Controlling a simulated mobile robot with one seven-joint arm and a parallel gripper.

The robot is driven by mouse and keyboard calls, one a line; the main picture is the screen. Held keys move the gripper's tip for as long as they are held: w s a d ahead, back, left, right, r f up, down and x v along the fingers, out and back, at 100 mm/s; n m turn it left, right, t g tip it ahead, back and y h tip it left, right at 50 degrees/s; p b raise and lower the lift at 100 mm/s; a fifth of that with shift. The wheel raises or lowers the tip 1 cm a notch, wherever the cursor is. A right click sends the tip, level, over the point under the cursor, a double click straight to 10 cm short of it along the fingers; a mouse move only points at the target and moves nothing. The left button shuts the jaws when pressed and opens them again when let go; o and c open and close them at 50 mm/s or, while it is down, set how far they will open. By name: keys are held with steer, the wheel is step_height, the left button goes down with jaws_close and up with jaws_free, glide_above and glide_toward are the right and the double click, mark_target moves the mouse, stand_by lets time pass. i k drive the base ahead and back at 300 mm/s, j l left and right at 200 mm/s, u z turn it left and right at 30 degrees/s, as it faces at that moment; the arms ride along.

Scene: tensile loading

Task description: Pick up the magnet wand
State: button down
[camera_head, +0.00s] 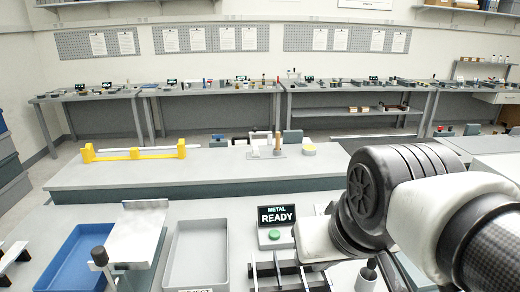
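I cannot pick out the magnet wand for certain. One upright item with a black tip and pale body (368,274) stands at the bottom, just right of my arm's wrist. Another black knob on a stem (99,258) rises at the lower left, beside a pale sloping plate (138,232). My arm comes in from the right and bends down over the near bench. My gripper's fingers cannot be made out; they are hidden behind the arm or below the frame.
A blue tray (72,250) and a grey tray (184,256) lie on the near bench. A yellow fixture (133,154) sits on the bench behind.

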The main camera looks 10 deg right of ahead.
mark_target(372, 264)
steer(key=k+l+z, duration=0.5)
steer(key=i+j+u, duration=0.1)
steer(key=u, duration=0.45)
steer(key=k+j+z, duration=0.35)
steer(key=j, duration=0.2)
steer(key=k+j+z, duration=0.3)
steer(key=j, duration=0.2)
steer(key=i+j, duration=0.1)
